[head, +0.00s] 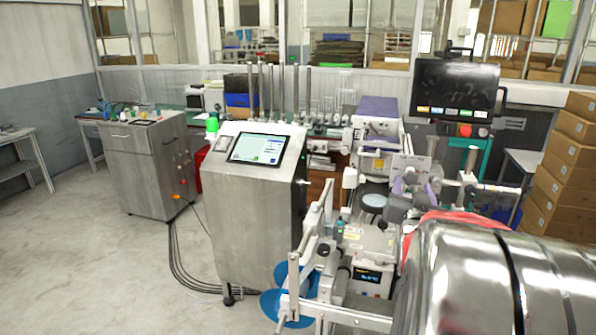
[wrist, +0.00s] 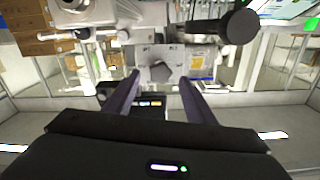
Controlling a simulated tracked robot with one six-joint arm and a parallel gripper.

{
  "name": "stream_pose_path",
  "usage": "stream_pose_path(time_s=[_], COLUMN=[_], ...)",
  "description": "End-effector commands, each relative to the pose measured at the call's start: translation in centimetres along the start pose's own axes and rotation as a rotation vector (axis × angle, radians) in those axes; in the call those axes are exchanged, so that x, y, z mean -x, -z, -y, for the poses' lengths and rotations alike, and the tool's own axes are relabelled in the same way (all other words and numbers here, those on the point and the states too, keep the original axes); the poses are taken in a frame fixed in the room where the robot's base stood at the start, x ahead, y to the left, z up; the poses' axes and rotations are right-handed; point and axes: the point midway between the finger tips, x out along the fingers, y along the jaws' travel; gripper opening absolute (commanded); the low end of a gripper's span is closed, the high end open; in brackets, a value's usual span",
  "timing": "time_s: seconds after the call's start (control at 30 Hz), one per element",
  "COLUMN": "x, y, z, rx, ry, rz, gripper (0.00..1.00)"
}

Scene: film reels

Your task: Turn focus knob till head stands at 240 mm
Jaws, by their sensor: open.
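My gripper (wrist: 159,80) is open in the wrist view, with its two dark purple fingers spread and nothing held between them. A dark grey angular knob-like part (wrist: 160,71) on a light grey block (wrist: 148,52) shows between the fingertips; I cannot tell whether they touch it. A large round black knob (wrist: 240,26) stands to the upper right of the fingers. I cannot tell which is the focus knob. In the head view, a light grey head-like assembly (head: 408,167) stands right of centre. A white box with a small lit display (head: 368,276) sits below it; its digits are too small to read.
A steel cabinet with a tilted touchscreen (head: 258,150) stands left of the machine. A black monitor (head: 455,88) hangs behind it. Cardboard boxes (head: 567,165) are stacked at the right. Blue discs (head: 290,295) stand low in front. The floor at the left is clear.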

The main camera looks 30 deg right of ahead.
Motion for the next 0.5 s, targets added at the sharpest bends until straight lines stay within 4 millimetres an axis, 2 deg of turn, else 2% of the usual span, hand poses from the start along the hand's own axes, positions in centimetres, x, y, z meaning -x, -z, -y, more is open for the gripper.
stream_pose_path(time_s=[0.3, 0.5], x=[-3.7, -5.3], y=[-0.1, 0.0], z=[0.0, 0.1], rx=[-0.001, -0.001], ry=[0.0, 0.001], rz=[0.002, 0.001], gripper=[0.5, 0.5])
